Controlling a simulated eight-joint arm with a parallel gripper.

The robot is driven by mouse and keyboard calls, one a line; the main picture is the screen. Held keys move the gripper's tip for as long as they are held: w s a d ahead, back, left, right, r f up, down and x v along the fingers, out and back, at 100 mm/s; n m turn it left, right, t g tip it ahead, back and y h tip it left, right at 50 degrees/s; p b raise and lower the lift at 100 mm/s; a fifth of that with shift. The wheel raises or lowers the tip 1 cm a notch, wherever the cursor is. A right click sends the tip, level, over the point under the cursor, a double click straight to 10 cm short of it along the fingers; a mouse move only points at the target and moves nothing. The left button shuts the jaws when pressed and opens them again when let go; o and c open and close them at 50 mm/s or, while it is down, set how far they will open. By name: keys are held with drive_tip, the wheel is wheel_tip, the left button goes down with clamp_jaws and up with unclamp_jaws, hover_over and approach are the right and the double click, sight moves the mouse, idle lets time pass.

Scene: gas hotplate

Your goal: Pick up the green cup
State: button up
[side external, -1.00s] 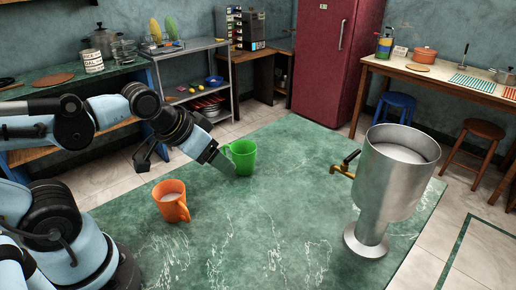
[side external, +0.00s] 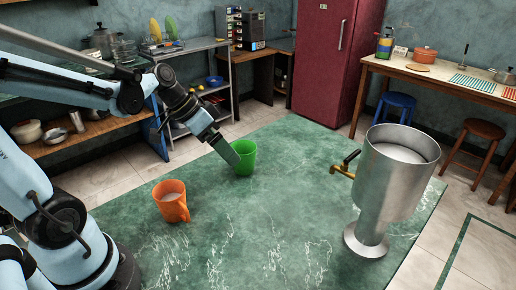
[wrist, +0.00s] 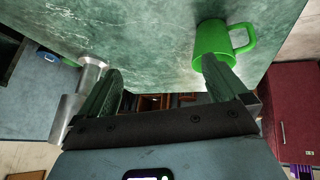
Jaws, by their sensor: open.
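The green cup (side external: 246,157) stands upright on the green marbled table (side external: 262,205), near its far edge. My gripper (side external: 233,157) reaches down to the cup's left side and hides its handle in the side view. In the wrist view, my gripper (wrist: 162,66) is open, with nothing between its fingers. There the green cup (wrist: 211,37) lies off the tip of the right-hand finger, outside the gap, its handle pointing right. The finger overlaps the cup's lower edge in the picture; I cannot tell whether they touch.
An orange cup (side external: 172,201) with pale contents stands on the table at front left. The middle and front of the table are clear.

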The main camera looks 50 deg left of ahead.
drive_tip(key=w+a+f+m+t+h, duration=0.1)
drive_tip(key=w+a+f+m+h, duration=0.2)
drive_tip(key=a, duration=0.4)
drive_tip(key=m+t+h, duration=0.3)
drive_tip(key=m, duration=0.1)
approach(240, 148)
drive_tip(key=s+d+r, duration=0.1)
drive_tip(key=s+r, duration=0.1)
drive_tip(key=s, duration=0.1)
drive_tip(key=x, duration=0.6)
drive_tip(key=shift+d+r, duration=0.15)
drive_tip(key=shift+d, duration=0.2)
drive_tip(key=shift+x, duration=2.7)
drive_tip(key=shift+w+a, duration=0.1)
drive_tip(key=shift+w, duration=0.05)
drive_tip(key=c, duration=1)
drive_tip(key=shift+r, duration=0.1)
